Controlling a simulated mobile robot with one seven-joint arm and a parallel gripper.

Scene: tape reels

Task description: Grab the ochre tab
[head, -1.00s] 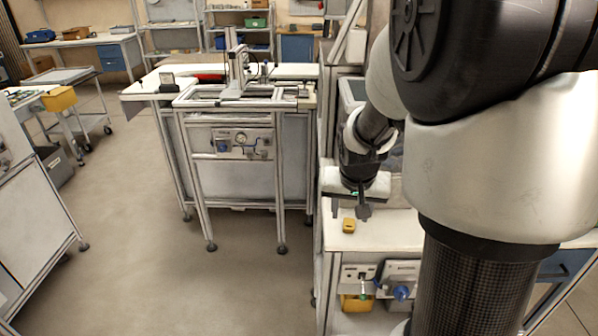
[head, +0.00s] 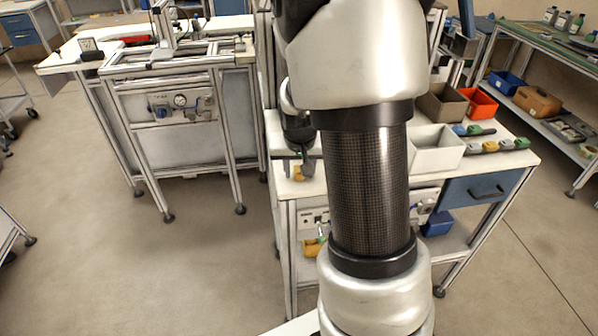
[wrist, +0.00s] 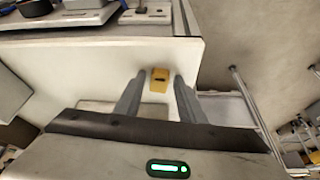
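The ochre tab (head: 298,173) is a small yellow-ochre block with a dark slot, lying on the white worktop (head: 283,187) near its left edge. In the wrist view the ochre tab (wrist: 160,80) appears in the gap between the fingertips. My gripper (wrist: 160,74) is open, with one grey finger on each side of the tab and nothing clamped. In the head view my gripper (head: 303,166) points down at the tab and partly overlaps it. I cannot tell whether the fingertips touch the tab or the worktop.
On the right of the bench stand a white bin (head: 436,150), a brown bin (head: 441,104) and an orange bin (head: 478,103). My arm hides the bench's middle. Open floor lies to the left.

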